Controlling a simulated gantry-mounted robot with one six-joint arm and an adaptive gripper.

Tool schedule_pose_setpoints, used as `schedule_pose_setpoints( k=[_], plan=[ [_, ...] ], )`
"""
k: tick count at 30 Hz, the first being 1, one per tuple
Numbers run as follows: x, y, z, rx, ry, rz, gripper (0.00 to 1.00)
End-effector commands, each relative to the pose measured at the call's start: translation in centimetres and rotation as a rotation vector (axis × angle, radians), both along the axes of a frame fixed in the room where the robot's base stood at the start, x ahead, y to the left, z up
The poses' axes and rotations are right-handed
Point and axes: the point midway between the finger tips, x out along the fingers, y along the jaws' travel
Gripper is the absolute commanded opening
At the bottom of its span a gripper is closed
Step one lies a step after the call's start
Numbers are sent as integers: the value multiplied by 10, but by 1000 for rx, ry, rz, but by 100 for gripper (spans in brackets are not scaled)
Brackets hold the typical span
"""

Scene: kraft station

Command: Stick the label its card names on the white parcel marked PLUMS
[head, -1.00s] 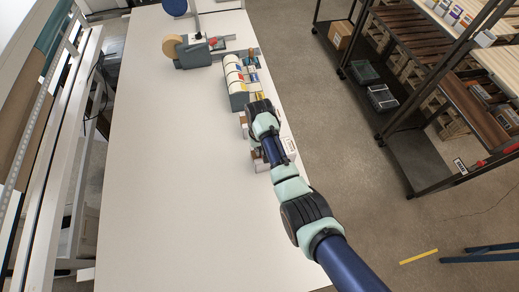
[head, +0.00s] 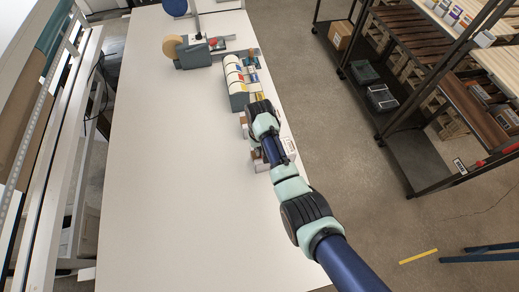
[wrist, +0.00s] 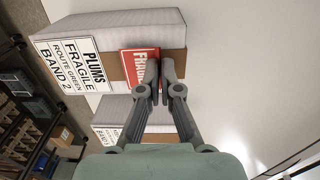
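The white parcel (wrist: 110,34) lies at the upper left of the wrist view, with a brown tape band (wrist: 110,70). Its card (wrist: 72,66) reads PLUMS, FRAGILE, ROUTE GREEN, BAND 2. A red label (wrist: 137,66) with white lettering lies against or just over the parcel, partly across the band. My gripper (wrist: 159,66) has its fingers close together at the label's right edge, and they appear shut on it. The left finger covers part of the label. Whether it is stuck down cannot be told. In the head view my gripper's fingertips are hidden by the arm.
A second parcel (wrist: 105,106) with a card lies beside the first. In the head view, a rack of label rolls (head: 236,84) and a tape dispenser (head: 192,52) stand farther up the table (head: 165,180). The table's left and near parts are clear. Shelving stands at right.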

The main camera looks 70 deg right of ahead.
Motion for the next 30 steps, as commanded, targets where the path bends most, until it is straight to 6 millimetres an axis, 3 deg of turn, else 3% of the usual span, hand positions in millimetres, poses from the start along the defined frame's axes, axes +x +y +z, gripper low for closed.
schedule_pose_setpoints(
  k=[22,28,30],
  plan=[
    [0,0,-8,0,0,0,0],
    [0,0,-8,0,0,0,32],
    [0,0,-8,0,0,0,35]
  ],
)
